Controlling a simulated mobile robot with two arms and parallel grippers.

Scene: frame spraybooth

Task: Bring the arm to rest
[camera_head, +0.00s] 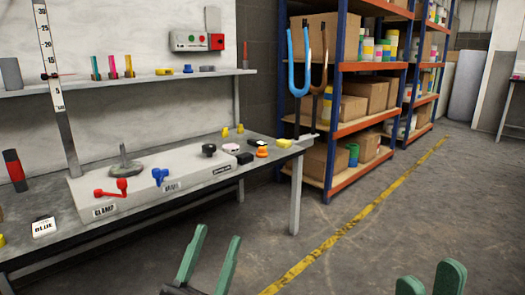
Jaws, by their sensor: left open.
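My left gripper (218,234) is at the bottom middle, in front of the bench. Its two green fingers stand apart with nothing between them, so it is open and empty. My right gripper (430,272) is at the bottom right, over the floor. Only the tips of its green fingers show, with a gap between them and nothing seen in it. Both grippers appear clear of the bench and its objects. The rest of both arms is mostly outside the view.
A workbench (262,165) on the left carries a grey panel (140,190) with red, blue and black knobs. The floor (400,215) right of the yellow line is clear.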

